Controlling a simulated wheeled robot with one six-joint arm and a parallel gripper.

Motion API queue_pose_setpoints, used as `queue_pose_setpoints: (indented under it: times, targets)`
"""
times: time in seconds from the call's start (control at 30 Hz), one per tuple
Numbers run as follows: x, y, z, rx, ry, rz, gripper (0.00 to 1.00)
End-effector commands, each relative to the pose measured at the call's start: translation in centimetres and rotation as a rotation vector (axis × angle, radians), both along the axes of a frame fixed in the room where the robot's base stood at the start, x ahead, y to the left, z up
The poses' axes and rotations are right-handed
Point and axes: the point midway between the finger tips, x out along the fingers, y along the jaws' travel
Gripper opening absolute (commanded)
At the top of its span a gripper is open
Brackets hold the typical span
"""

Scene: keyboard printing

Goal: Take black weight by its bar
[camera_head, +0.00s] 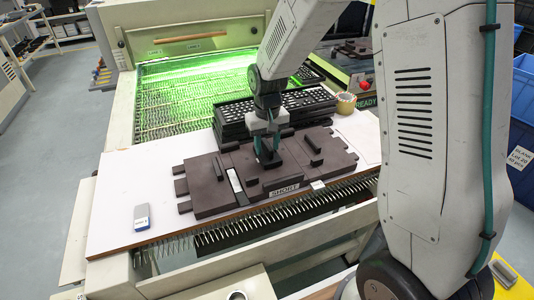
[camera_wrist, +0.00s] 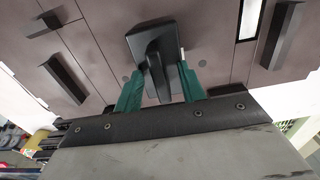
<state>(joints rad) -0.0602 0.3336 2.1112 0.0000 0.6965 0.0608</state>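The black weight (camera_wrist: 152,44) shows in the wrist view as a small dark block with a raised bar. It sits on dark brown plates (camera_head: 205,190) on the white board. My gripper (camera_wrist: 160,88) points down at it with two green fingers, one on each side of the bar. The fingers look apart, with a gap beside the bar; contact is not clear. In the head view my gripper (camera_head: 268,158) is low over the middle of the plates, and the fingers and arm largely hide the weight there.
Other dark raised bars (camera_wrist: 63,78) stand on the plates nearby. Black keyboards (camera_head: 308,98) lie behind my gripper. A grey-blue block (camera_head: 142,217) lies on the white board (camera_head: 112,190) at left. A row of pins (camera_head: 300,213) runs below its front edge.

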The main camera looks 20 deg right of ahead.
Motion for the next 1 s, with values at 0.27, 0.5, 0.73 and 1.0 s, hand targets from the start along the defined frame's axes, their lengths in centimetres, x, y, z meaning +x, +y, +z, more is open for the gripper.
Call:
queue_pose_setpoints:
  times: [0.27, 0.5, 0.73, 1.0]
  targets:
    - [0.0, 0.0, 0.0, 0.000, 0.000, 0.000, 0.00]
    - [0.1, 0.0, 0.2, 0.000, -0.002, 0.000, 0.00]
    - [0.1, 0.0, 0.6, 0.000, -0.003, 0.000, 0.00]
    - [0.1, 0.0, 2.5, 0.000, -0.005, 0.000, 0.00]
